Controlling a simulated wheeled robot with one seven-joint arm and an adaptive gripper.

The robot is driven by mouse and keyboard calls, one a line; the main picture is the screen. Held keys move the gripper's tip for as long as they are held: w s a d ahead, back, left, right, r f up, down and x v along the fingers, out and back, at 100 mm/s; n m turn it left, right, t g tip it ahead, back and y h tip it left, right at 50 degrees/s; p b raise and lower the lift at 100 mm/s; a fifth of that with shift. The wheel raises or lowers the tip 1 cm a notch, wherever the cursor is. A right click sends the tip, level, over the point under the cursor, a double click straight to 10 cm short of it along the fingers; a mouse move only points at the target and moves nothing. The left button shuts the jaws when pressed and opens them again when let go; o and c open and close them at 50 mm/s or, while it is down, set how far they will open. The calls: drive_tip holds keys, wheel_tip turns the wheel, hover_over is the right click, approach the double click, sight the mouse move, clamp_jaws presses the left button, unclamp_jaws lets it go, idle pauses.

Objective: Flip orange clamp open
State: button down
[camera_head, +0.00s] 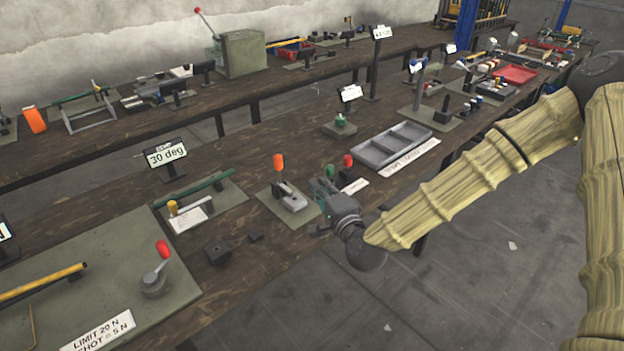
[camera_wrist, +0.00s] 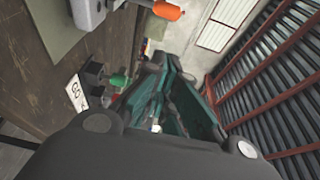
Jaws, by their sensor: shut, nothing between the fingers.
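The orange clamp (camera_head: 279,162) has an orange handle standing upright over a light metal body on a green-grey plate on the front bench. In the wrist view its orange handle (camera_wrist: 167,10) shows at the top edge, with the grey body to its left. My gripper (camera_head: 324,188) is just right of the clamp, apart from it, at the bench's front edge. In the wrist view my gripper (camera_wrist: 160,122) has teal fingers drawn together with nothing held. The clamp's lower body is cut off by the wrist view's top edge.
Right of the clamp stand a green knob (camera_head: 330,171) and a red knob (camera_head: 348,160), partly behind my gripper. A grey tray (camera_head: 391,148) lies farther right. A red-handled lever (camera_head: 161,250) stands front left.

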drive_tip(key=p+x, duration=0.1)
drive_tip(key=x, duration=0.2)
drive_tip(key=a+p+x, duration=0.1)
drive_tip(key=x, duration=0.3)
drive_tip(key=a+p+x, duration=0.1)
drive_tip(key=x, duration=0.2)
drive_tip(key=shift+a+p, duration=0.1)
drive_tip(key=shift+p, duration=0.2)
drive_tip(key=shift+w+a+f, duration=0.1)
drive_tip(key=shift+w+a, duration=0.15)
drive_tip(key=shift+a, duration=0.25)
